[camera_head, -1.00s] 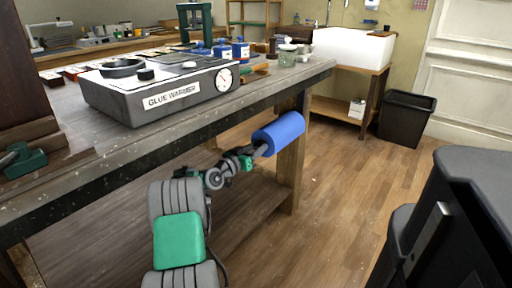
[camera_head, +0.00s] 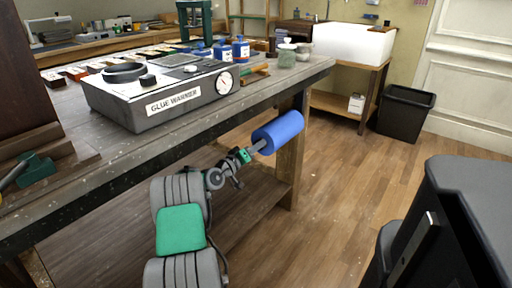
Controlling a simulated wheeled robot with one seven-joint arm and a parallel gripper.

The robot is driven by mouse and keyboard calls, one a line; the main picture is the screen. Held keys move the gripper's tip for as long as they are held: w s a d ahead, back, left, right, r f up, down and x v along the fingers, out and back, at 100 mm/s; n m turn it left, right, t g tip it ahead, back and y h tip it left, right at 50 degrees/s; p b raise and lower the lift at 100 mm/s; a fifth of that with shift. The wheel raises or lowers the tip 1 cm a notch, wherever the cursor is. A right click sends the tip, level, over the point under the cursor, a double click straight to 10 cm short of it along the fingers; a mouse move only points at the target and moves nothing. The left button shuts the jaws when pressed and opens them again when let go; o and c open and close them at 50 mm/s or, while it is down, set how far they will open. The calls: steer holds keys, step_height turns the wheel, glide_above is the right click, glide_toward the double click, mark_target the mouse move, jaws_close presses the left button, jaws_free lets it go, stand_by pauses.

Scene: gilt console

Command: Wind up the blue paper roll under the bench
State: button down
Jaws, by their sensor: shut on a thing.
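The blue paper roll (camera_head: 279,131) sits under the front edge of the bench (camera_head: 201,138), near its right front leg. It lies tilted in the picture, its right end higher. My gripper (camera_head: 254,149) is at the roll's left end, shut on a short grey part that sticks out there. The fingertips are small in view, and the exact shape of the grey part cannot be made out. No loose paper hanging from the roll is visible.
The bench leg (camera_head: 289,165) stands right behind the roll, and a low shelf (camera_head: 110,215) runs under the bench. A glue warmer (camera_head: 165,95) stands on top. A black bin (camera_head: 405,114) is at the back right.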

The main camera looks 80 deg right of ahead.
steer(key=shift+w+r, duration=0.1)
steer(key=shift+r, duration=0.15)
steer(key=c, duration=1.3)
jaws_free()
steer(key=o, duration=0.4)
steer(key=shift+f, duration=0.2)
steer(key=p+v, duration=0.1)
steer(key=v, duration=0.6)
steer(key=shift+w+a+p, duration=0.15)
steer(key=shift+a+p, duration=0.2)
